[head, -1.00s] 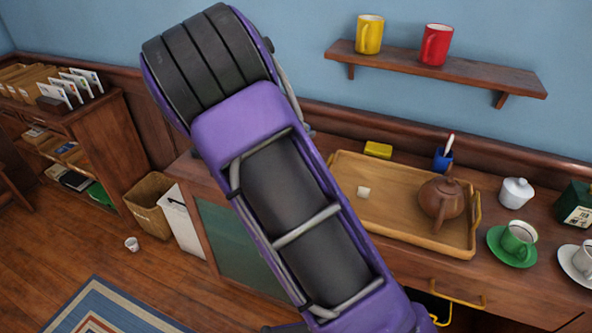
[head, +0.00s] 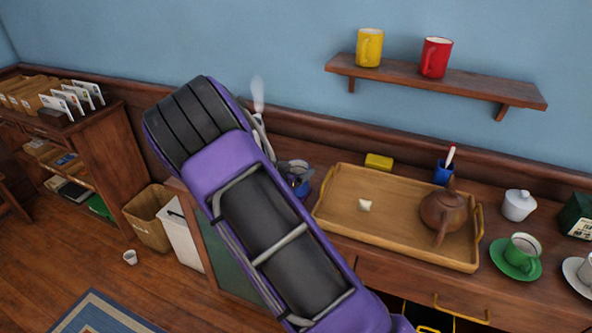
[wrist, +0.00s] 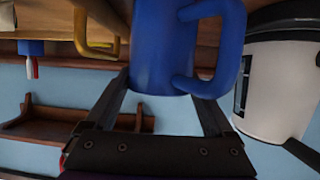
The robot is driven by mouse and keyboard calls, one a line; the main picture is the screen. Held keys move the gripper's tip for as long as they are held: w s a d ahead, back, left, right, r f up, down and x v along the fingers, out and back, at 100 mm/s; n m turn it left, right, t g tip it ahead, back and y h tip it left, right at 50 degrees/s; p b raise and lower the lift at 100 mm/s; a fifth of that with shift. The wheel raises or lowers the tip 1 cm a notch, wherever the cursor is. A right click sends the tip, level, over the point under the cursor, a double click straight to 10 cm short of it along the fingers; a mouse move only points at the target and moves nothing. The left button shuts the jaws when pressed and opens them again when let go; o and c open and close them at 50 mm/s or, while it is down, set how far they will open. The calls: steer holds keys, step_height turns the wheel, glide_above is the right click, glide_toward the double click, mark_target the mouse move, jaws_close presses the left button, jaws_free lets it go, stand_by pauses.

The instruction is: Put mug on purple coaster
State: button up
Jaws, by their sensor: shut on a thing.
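The blue mug (wrist: 180,45) fills the upper middle of the wrist view, its handle to the right. My gripper (wrist: 162,102) is shut on it, with a dark finger on each side. In the head view my gripper (head: 292,167) shows just past my purple arm, and part of the blue mug (head: 301,187) shows there, left of the tray. Whether the mug is touching the counter cannot be told. I see no purple coaster in either view; my arm covers part of the counter.
A white kettle (wrist: 285,75) stands close beside the mug, with steam above it in the head view. A wooden tray (head: 335,215) holds a brown teapot (head: 443,211). A blue cup (head: 443,174), green cup (head: 521,252) and white jar (head: 518,206) stand farther right.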

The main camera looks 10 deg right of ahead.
steer(key=o, duration=1.4)
steer(key=shift+f, duration=0.1)
steer(key=shift+r, duration=0.3)
steer(key=v, duration=1.2)
steer(key=shift+f+p, duration=0.2)
steer(key=shift+p, duration=0.25)
steer(key=shift+a, duration=0.1)
